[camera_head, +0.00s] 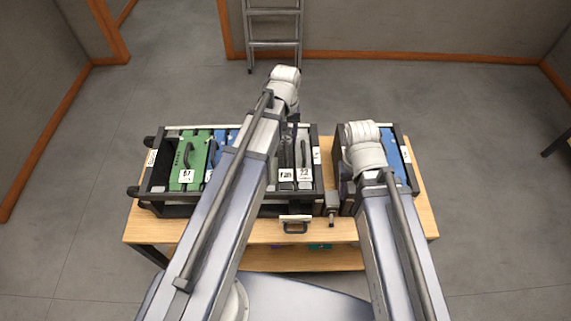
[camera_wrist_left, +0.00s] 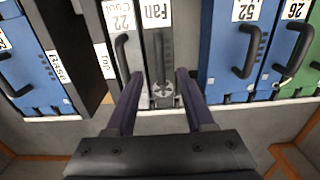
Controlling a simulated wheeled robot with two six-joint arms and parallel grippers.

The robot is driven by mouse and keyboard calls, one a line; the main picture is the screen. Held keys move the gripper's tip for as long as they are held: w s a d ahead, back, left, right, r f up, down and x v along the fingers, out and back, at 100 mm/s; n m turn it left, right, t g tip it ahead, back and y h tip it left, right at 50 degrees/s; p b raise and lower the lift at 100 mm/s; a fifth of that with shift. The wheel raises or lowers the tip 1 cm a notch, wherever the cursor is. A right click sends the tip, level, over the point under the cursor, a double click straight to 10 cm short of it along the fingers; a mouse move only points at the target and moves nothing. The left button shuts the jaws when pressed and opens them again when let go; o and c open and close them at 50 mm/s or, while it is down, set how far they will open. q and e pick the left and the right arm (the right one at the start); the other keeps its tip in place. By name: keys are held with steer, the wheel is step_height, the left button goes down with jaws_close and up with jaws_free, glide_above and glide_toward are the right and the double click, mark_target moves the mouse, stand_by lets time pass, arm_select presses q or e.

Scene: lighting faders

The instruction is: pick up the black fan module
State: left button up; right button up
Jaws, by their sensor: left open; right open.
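The black fan module stands upright in the dark rack, its "Fan" label (camera_head: 286,174) showing in the head view and much of the module hidden by my left arm. In the left wrist view the fan module (camera_wrist_left: 161,50) shows a dark face with a handle and a small round fan emblem. My left gripper (camera_wrist_left: 160,76) is open, its two purple fingers spread to either side of the module's face. Nothing is held between them; I cannot tell how far they are from the module. My right gripper is hidden behind its own arm.
A light module marked 22 (camera_wrist_left: 121,45) is directly beside the fan module, and a blue one marked 52 (camera_wrist_left: 236,50) stands on its other side. A green module (camera_head: 186,160) is at the rack's left. A second rack (camera_head: 403,150) holds a blue module. The wooden table (camera_head: 150,228) has bare front space.

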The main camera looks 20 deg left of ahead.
mark_target(286, 148)
arm_select(q)
steer(key=shift+w+f+b, duration=0.2)
steer(key=shift+f+b, duration=2.45)
steer(key=shift+f, duration=0.05)
steer(key=shift+r, duration=0.1)
jaws_close()
